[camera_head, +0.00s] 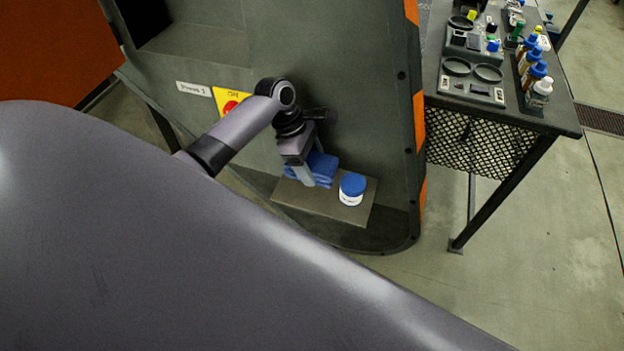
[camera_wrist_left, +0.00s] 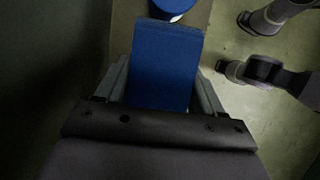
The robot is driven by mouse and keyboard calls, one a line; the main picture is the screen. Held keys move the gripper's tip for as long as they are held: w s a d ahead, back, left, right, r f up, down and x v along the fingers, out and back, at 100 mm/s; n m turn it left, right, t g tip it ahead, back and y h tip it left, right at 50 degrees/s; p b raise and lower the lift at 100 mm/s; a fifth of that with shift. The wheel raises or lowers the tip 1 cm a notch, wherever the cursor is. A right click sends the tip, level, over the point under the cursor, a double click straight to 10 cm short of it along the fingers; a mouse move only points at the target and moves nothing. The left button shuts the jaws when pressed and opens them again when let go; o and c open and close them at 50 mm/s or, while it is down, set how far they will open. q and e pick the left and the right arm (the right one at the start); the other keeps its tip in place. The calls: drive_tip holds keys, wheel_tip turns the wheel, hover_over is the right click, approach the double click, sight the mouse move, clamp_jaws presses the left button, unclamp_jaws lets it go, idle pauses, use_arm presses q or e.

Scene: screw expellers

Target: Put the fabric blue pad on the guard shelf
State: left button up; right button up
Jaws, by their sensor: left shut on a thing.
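The fabric blue pad (camera_head: 324,168) is at the guard shelf (camera_head: 335,210), a tan ledge low on the grey guard panel. My left gripper (camera_head: 304,174) comes down over the pad and is shut on it. In the left wrist view the pad (camera_wrist_left: 165,65) sits between the two fingers (camera_wrist_left: 160,95), its blue face filling the gap. The pad appears over the shelf's left part; I cannot tell whether its underside touches the shelf. My arm and gripper hide part of the pad.
A white jar with a blue lid (camera_head: 352,189) stands on the shelf just right of the pad. The jar lid also shows in the left wrist view (camera_wrist_left: 172,7). A dark table (camera_head: 550,115) with bottles and trays stands at right. The shelf's front strip is bare.

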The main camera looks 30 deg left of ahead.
use_arm(q)
wheel_tip(320, 180, down, 5)
drive_tip(key=shift+r+b, duration=0.1)
drive_tip(key=shift+b, duration=0.6)
drive_tip(key=shift+f, duration=0.3)
drive_tip(key=o, duration=1)
drive_tip(key=shift+o, duration=0.2)
drive_tip(key=shift+r, duration=0.1)
